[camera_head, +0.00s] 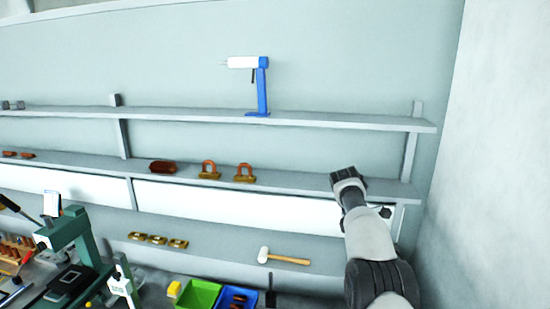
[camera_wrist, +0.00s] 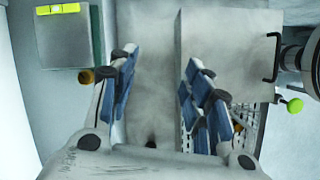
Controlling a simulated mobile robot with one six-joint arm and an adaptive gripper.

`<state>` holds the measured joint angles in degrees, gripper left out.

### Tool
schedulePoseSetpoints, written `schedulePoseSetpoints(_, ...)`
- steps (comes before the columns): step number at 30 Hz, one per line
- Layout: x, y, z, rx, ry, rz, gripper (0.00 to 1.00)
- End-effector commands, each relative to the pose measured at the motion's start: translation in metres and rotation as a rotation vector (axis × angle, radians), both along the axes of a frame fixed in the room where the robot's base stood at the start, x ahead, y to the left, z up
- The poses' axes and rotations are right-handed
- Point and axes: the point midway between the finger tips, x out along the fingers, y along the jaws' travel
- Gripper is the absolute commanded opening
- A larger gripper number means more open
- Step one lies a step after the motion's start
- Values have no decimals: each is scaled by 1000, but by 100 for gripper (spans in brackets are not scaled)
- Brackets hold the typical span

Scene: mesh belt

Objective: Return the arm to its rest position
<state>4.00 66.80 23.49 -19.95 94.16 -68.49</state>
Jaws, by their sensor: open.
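My gripper (camera_wrist: 158,66) is open in the wrist view, its two blue-padded fingers spread wide with nothing held between them. Past the fingers are a grey surface and a pale block, apart from the fingers as far as I can tell. In the head view my arm rises from the bottom right, in front of the shelves' right end. The fingers cannot be made out clearly there.
The upper shelf (camera_head: 330,121) bears a blue and white tool (camera_head: 262,88). Red-handled pieces (camera_head: 209,171) sit on the lower shelf (camera_head: 300,183). Below are a mallet (camera_head: 285,259), a green bin (camera_head: 199,295) and a green machine (camera_head: 68,230). A wall (camera_head: 490,170) bounds the right.

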Motion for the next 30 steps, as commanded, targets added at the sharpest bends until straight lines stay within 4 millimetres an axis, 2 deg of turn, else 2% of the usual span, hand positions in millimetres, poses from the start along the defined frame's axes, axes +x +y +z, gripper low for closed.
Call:
schedulePoseSetpoints(8,-17,16,50,29,-109,-101,45)
schedulePoseSetpoints(11,-35,26,74,49,-164,-159,45)
schedulePoseSetpoints(14,-61,38,96,78,-229,-234,45)
schedulePoseSetpoints(18,-109,54,118,124,-315,-346,45)
schedulePoseSetpoints(22,-161,70,127,173,-388,-455,45)
schedulePoseSetpoints(26,-218,84,123,228,-455,-567,45)
schedulePoseSetpoints(30,-282,99,103,292,-522,-694,45)
